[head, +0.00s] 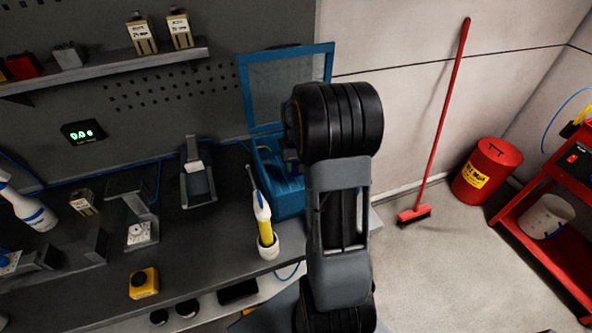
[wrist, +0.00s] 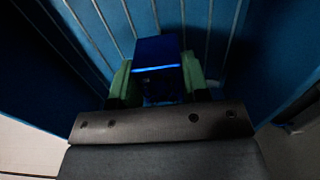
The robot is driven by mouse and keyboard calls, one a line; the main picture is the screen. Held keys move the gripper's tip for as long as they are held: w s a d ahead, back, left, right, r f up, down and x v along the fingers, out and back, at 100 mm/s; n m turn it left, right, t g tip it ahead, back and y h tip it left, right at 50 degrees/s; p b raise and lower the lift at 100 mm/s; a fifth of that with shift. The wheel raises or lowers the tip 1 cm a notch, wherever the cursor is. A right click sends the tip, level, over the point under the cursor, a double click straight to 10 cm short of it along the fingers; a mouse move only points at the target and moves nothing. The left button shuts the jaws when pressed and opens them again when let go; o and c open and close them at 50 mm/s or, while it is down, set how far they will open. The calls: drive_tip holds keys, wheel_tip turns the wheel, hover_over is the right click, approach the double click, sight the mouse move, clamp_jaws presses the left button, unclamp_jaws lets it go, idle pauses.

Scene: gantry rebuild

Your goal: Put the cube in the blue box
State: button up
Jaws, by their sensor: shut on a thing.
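The blue box (head: 284,198) stands on the workbench, with its framed lid (head: 243,92) raised at the back. My arm covers its right part in the head view. In the wrist view, ribbed blue surfaces of the box (wrist: 48,62) surround my gripper. My gripper (wrist: 157,76) has green fingers, shut on a dark blue cube (wrist: 157,49) between them. The cube's lower part is in shadow. I cannot tell whether the cube touches the box floor. In the head view my arm hides the cube and most of my gripper.
A yellow-handled tool in a white cup (head: 266,244) stands just in front of the box. A grey stand (head: 197,184) is to its left. A shelf (head: 105,70) hangs at upper left. A red broom, red bin (head: 487,172) and red cart stand at right.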

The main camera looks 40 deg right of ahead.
sight(296, 162)
drive_tip(key=shift+f, duration=1.65)
drive_tip(key=shift+f, duration=0.1)
drive_tip(key=o, duration=1.1)
drive_tip(key=shift+o, duration=0.2)
wheel_tip(296, 162, up, 12)
drive_tip(key=shift+r+b, duration=0.15)
drive_tip(key=shift+b, duration=0.15)
